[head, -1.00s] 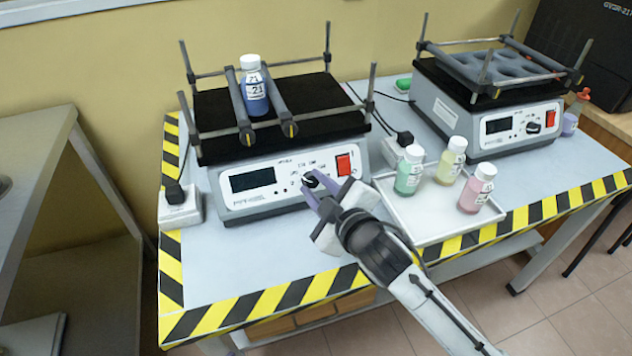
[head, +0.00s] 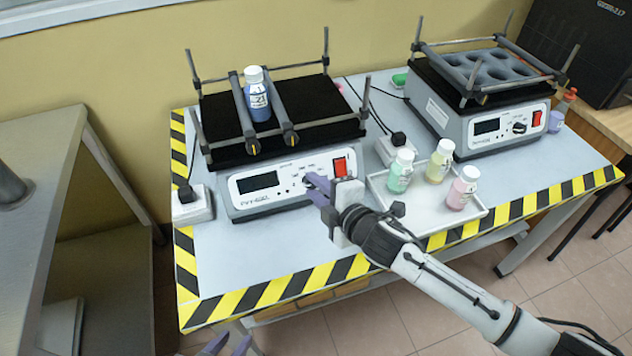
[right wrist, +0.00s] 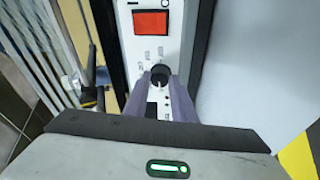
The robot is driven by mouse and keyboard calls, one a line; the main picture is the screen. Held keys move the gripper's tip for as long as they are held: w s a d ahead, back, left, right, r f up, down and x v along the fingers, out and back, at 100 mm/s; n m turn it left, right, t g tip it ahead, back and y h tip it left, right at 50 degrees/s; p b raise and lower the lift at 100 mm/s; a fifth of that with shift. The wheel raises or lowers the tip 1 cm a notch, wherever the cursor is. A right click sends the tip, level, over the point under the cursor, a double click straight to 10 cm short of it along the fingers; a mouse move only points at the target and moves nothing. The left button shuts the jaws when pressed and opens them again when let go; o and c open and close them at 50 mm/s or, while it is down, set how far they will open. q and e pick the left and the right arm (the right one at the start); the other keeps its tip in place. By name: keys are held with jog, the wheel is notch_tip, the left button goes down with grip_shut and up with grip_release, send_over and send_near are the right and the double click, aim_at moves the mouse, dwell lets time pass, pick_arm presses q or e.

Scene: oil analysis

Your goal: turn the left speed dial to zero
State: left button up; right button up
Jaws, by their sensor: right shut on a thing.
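The left shaker (head: 262,200) stands on the table, with its panel facing me. In the head view the fingers mostly hide the dial. The red switch (head: 340,167) is just right of the dial, and a dark display (head: 258,182) is to its left. My left gripper (head: 227,346) is at the bottom edge, partly cut off, its fingertips apart and empty.
A blue-filled bottle (head: 257,95) stands between bars on the left shaker. A white tray (head: 440,222) with green, yellow and pink bottles is right of my right gripper. A second shaker (head: 490,128) stands at the right. A white power box (head: 191,207) is left.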

dwell(0.4)
jog(key=o, duration=1.1)
jog(key=shift+c, duration=0.2)
jog(key=v, duration=1)
jog(key=shift+s+d+r, duration=0.1)
